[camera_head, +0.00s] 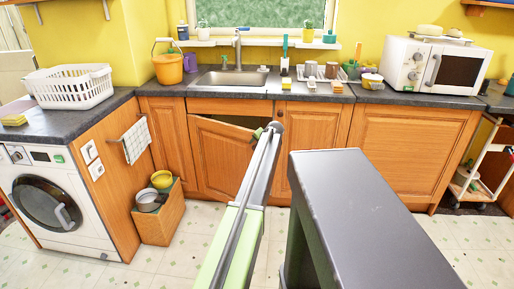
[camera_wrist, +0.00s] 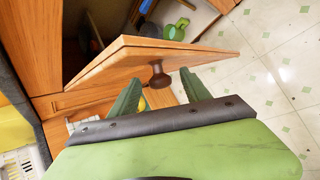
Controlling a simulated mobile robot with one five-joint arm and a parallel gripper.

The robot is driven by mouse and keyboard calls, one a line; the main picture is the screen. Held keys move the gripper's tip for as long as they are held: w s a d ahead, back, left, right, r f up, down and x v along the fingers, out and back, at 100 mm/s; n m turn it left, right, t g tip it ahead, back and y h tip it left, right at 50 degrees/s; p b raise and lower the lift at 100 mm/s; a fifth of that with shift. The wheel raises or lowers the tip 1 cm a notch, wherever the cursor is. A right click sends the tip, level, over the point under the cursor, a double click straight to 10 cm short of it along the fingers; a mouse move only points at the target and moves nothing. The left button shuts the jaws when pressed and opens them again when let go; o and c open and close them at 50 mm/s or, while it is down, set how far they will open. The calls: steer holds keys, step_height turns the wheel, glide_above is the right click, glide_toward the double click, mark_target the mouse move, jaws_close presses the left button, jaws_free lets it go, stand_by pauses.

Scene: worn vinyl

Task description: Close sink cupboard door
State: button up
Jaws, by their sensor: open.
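The sink cupboard door (camera_head: 220,158) is wooden and stands ajar under the sink (camera_head: 230,79), with a dark gap along its top. In the wrist view the door (camera_wrist: 120,63) sticks out from the cabinet, with the dark inside of the cupboard behind it. A round brown knob (camera_wrist: 159,75) is on its face. My gripper (camera_wrist: 160,76) is open, with one green finger on each side of the knob in the picture. I cannot tell whether either finger touches the knob or door. In the head view my gripper (camera_head: 264,133) is at the door's upper right, and my arm hides part of the door.
A wooden box with pots (camera_head: 160,212) stands on the floor left of the door. A washing machine (camera_head: 58,200) is at the left and a trolley (camera_head: 478,170) at the far right. Green items (camera_wrist: 174,30) show inside the cupboard.

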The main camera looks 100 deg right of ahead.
steer(key=p+v, duration=1.1)
steer(key=v, duration=0.5)
steer(key=shift+a+r, duration=0.15)
steer(key=shift+r, duration=0.1)
steer(key=shift+s, duration=0.1)
steer(key=shift+c, duration=0.5)
